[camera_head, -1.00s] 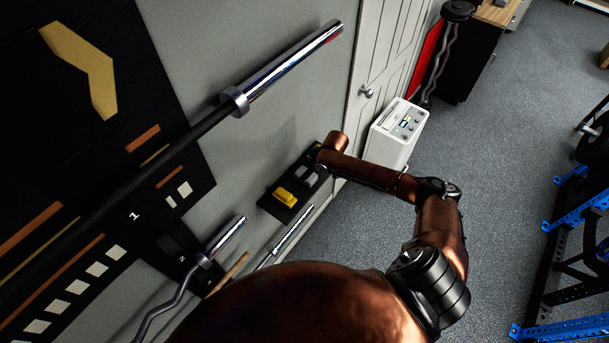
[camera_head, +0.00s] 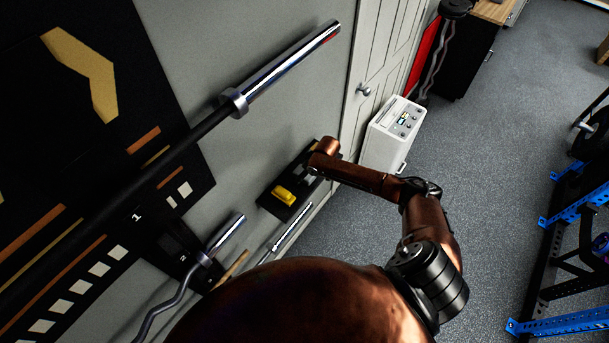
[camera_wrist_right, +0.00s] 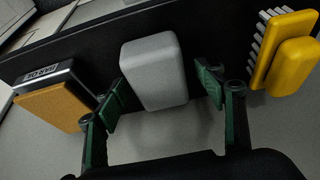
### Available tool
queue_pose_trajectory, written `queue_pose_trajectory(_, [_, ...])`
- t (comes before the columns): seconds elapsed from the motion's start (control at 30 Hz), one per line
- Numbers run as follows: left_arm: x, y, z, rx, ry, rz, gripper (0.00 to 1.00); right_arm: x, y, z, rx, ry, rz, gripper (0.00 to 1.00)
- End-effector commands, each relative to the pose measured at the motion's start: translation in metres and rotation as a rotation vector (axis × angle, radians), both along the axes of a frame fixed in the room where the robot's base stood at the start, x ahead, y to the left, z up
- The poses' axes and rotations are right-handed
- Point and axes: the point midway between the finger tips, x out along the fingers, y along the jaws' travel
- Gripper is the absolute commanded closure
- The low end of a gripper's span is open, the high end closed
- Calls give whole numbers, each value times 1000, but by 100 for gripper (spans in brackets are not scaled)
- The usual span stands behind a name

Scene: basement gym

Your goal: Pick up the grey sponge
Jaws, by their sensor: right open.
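The grey sponge (camera_wrist_right: 155,68) is a light grey block with rounded edges in the middle of the right wrist view, on a black shelf (camera_wrist_right: 85,38). My right gripper (camera_wrist_right: 160,86) is open, with one green-padded finger on each side of the sponge. The fingers look close to its sides, with small gaps; I cannot tell how deep they reach. In the head view, my right arm reaches over the shelf (camera_head: 268,203) and hides most of the sponge and the gripper. My left gripper is not in view.
A yellow brush (camera_wrist_right: 288,55) lies right of the sponge in the wrist view; it also shows in the head view (camera_head: 284,195). A black and orange-brown block (camera_wrist_right: 55,98) lies to the left. A barbell (camera_head: 285,68) on the wall and a white appliance (camera_head: 392,135) stand near my arm.

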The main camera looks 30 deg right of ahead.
Motion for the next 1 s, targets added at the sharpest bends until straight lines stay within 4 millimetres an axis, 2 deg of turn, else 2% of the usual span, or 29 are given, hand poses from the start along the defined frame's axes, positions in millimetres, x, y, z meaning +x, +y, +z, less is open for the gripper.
queue_pose_trajectory(0.4, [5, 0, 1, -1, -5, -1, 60, 0, 0, -3, 0, 0, -1, 36])
queue_pose_trajectory(0.93, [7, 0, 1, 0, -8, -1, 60, 0, 0, -2, 0, 0, -1, 72])
queue_pose_trajectory(1.0, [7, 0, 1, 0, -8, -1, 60, 0, 0, -2, 0, 0, -1, 74])
